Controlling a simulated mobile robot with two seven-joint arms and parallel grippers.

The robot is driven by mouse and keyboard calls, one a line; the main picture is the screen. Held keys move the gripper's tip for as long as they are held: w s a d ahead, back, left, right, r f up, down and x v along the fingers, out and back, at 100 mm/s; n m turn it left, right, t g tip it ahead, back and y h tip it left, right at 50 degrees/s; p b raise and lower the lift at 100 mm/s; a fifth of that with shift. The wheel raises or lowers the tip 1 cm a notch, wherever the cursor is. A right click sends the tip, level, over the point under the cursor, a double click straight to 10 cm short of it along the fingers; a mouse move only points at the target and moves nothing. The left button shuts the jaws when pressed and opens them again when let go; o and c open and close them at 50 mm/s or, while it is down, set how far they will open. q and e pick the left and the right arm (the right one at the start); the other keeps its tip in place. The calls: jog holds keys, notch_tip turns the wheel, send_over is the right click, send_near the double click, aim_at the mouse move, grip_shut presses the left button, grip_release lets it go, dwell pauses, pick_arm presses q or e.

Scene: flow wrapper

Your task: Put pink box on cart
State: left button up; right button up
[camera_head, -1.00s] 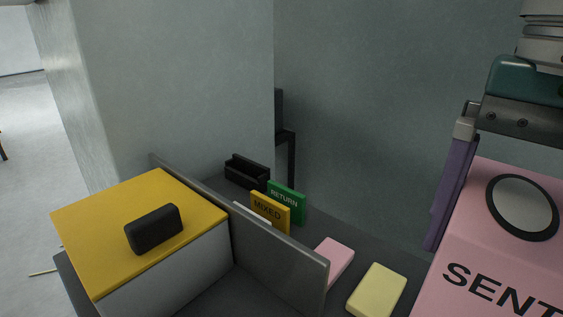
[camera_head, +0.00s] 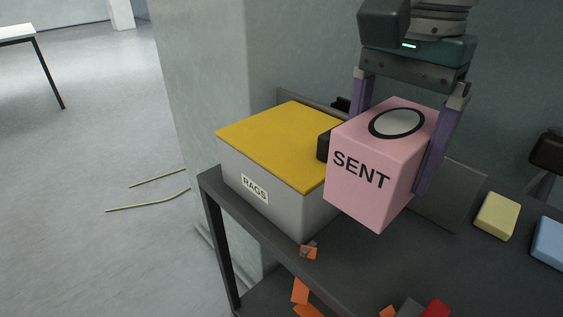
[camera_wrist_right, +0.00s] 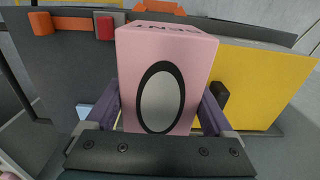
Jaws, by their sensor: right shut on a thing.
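The pink box (camera_head: 372,178) is a pink block marked SENT with a grey oval ringed in black on its top. My right gripper (camera_head: 408,135) is shut on it, one purple finger on each side, and holds it in front of the rags box. The pink box also fills the middle of the right wrist view (camera_wrist_right: 190,60), between the fingers of the right gripper (camera_wrist_right: 160,115). My left gripper is not in view. I cannot make out a cart for certain.
A grey box with a yellow lid (camera_head: 275,140), labelled RAGS, stands on the dark table (camera_head: 450,270) beside the pink box. A yellow block (camera_head: 497,216) and a blue block (camera_head: 548,243) lie at right. Orange scraps (camera_head: 300,292) lie below. Open floor (camera_head: 110,150) is at left.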

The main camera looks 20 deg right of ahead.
notch_tip(320, 180, down, 11)
jog(key=shift+r+b, duration=0.2)
jog(key=shift+b, duration=1)
notch_tip(320, 180, down, 4)
jog(key=shift+f+b, duration=0.1)
jog(key=shift+b, duration=0.65)
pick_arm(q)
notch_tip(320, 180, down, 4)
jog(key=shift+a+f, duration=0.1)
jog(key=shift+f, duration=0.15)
pick_arm(e)
jog(key=shift+f, duration=0.2)
jog(key=shift+f, duration=0.1)
jog(key=o, duration=1.2)
notch_tip(320, 180, up, 12)
jog(key=p, duration=0.3)
jog(key=shift+f+p, duration=0.1)
jog(key=shift+p, duration=0.25)
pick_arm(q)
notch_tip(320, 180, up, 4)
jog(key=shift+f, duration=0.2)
pick_arm(e)
jog(key=shift+r, duration=0.25)
